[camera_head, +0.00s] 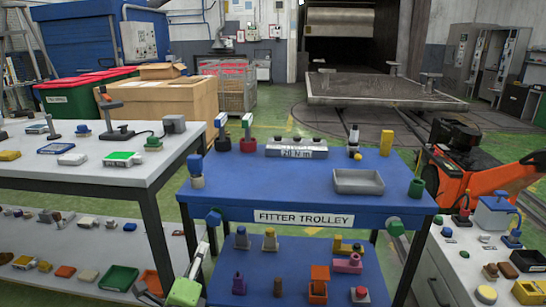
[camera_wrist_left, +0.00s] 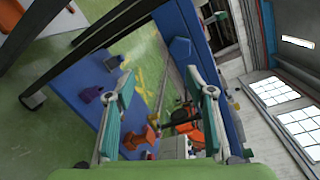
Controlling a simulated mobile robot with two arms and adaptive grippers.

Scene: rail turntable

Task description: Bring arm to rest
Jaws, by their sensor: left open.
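My left gripper (camera_head: 195,265) shows low in the head view, in front of the left front corner of the blue fitter trolley (camera_head: 290,190). In the left wrist view its two fingers with teal pads (camera_wrist_left: 161,92) are spread apart. Nothing is held between them. The trolley's blue shelf (camera_wrist_left: 75,82) lies beyond the fingers in that view, tilted in the picture. My right gripper is not in view.
The trolley top carries a grey weight block (camera_head: 296,149), a grey tray (camera_head: 358,182) and small parts. A white table (camera_head: 90,178) stands left, a grey cabinet (camera_head: 450,265) right. Small objects lie on the trolley's lower shelf. Green floor shows between the furniture.

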